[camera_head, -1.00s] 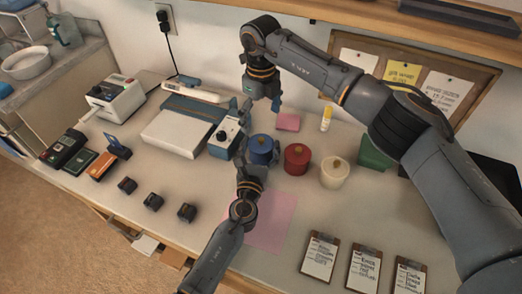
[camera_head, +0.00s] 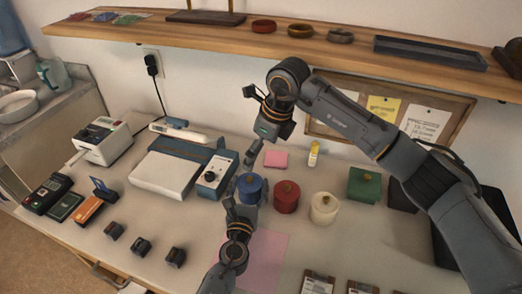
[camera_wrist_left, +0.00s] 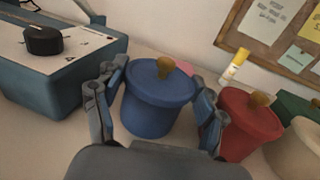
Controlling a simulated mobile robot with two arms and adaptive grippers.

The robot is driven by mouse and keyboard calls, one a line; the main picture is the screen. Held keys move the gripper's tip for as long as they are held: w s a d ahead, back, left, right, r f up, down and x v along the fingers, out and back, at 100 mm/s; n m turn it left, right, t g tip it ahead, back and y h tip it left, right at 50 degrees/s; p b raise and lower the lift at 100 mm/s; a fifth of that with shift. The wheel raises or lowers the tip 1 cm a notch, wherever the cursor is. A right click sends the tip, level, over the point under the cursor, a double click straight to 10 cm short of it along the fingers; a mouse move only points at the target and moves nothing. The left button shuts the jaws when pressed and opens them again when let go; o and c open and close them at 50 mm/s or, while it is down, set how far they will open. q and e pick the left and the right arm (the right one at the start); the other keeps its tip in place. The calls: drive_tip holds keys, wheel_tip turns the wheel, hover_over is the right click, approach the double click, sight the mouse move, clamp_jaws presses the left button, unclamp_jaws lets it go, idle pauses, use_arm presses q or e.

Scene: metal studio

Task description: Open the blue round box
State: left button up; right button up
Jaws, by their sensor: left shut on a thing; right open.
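The blue round box (camera_head: 252,190) stands on the table with its blue lid (camera_wrist_left: 160,80) on. A gold-brown knob (camera_wrist_left: 166,67) tops the lid. My left gripper (camera_head: 246,200) is shut on the blue round box, with one finger on each side of its body in the left wrist view. My right gripper (camera_head: 253,151) is open and empty, above and a little behind the lid, pointing down. It is apart from the knob in the head view and does not show in the left wrist view.
A red round box (camera_head: 286,200) stands close to the right of the blue one, then a cream round box (camera_head: 323,210) and a green box (camera_head: 364,184). A blue and white device (camera_head: 214,178) is close on the left. A wooden shelf (camera_head: 300,50) hangs above.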

sight(251, 178)
drive_tip(key=x, duration=1.1)
drive_tip(key=shift+f, duration=0.25)
drive_tip(key=shift+c, duration=0.2)
